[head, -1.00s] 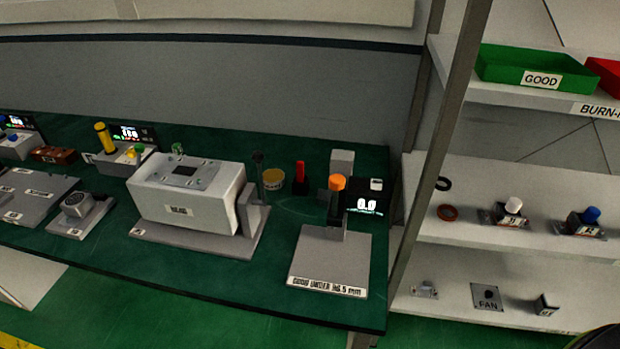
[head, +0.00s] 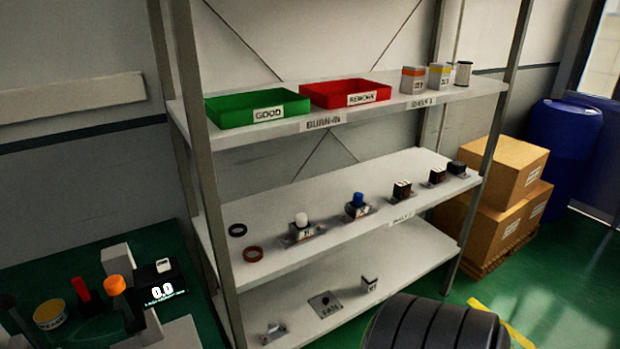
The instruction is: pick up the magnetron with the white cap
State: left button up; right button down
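The magnetron with the white cap (head: 301,229) stands upright on the middle shelf, left of centre in the head view. A similar part with a blue cap (head: 357,206) stands to its right on the same shelf. A red-brown ring (head: 253,254) and a black ring (head: 237,230) lie to its left. Neither of my grippers shows in the head view.
The metal rack's middle shelf (head: 420,200) has several dark parts to the right. Green (head: 240,112) and red (head: 330,96) trays sit on the top shelf. The rack's front left post (head: 205,190) stands beside the green bench. Cardboard boxes (head: 510,175) stand right of the rack.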

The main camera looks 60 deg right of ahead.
aim_at(301, 230)
jog(key=z, duration=1.85)
jog(key=i+l+u, duration=0.2)
jog(key=i+l, duration=0.2)
jog(key=l, duration=0.25)
jog(key=i+l+u, duration=0.25)
jog(key=i+l, duration=0.15)
jog(key=l, duration=0.3)
